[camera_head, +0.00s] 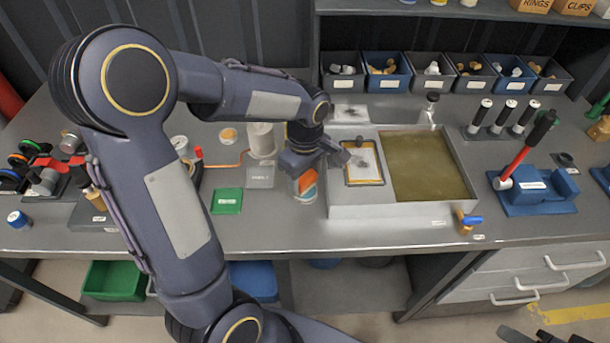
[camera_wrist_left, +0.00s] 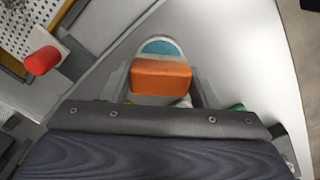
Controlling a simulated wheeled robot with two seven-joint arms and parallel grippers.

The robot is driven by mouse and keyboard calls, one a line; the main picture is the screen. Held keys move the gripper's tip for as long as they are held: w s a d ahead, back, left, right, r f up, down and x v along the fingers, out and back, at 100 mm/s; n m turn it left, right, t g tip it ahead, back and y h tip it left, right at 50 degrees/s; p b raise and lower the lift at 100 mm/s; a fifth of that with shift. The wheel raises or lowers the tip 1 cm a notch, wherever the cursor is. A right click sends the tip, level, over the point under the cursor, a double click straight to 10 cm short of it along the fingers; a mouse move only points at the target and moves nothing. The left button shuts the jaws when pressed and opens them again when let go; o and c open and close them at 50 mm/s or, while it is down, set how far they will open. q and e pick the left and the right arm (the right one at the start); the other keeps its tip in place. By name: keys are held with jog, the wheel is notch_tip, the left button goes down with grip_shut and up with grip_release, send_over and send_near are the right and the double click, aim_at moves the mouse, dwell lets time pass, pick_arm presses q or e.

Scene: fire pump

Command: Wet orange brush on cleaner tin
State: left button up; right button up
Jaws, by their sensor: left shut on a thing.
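My left gripper (camera_head: 306,172) reaches down near the front of the bench and is shut on the orange brush (camera_head: 307,182). The brush's orange block also shows between the fingers in the left wrist view (camera_wrist_left: 160,77). The cleaner tin (camera_head: 307,196) stands on the bench directly below the brush. In the left wrist view, the tin's round mouth (camera_wrist_left: 160,47) shows a teal inside just beyond the orange block. The brush overlaps the tin; I cannot tell whether they touch or how deep the bristles are. Dark parts at the lower right edge may be my right gripper (camera_head: 540,335).
Right of the tin stands a grey wash basin (camera_head: 335,205) with murky liquid and a framed perforated tray. A green pad (camera_head: 227,201) lies to the left. A white cylinder (camera_head: 262,140) stands behind left. A blue vise-like fixture (camera_head: 540,200) with a red-handled tool sits farther right.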

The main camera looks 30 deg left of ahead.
aim_at(305, 177)
pick_arm(q)
jog(key=shift+f+b, duration=0.45)
jog(key=shift+f, duration=0.15)
dwell(1.2)
jog(key=shift+r, duration=0.1)
jog(key=shift+r+p, duration=2.85)
jog(key=shift+r, duration=0.65)
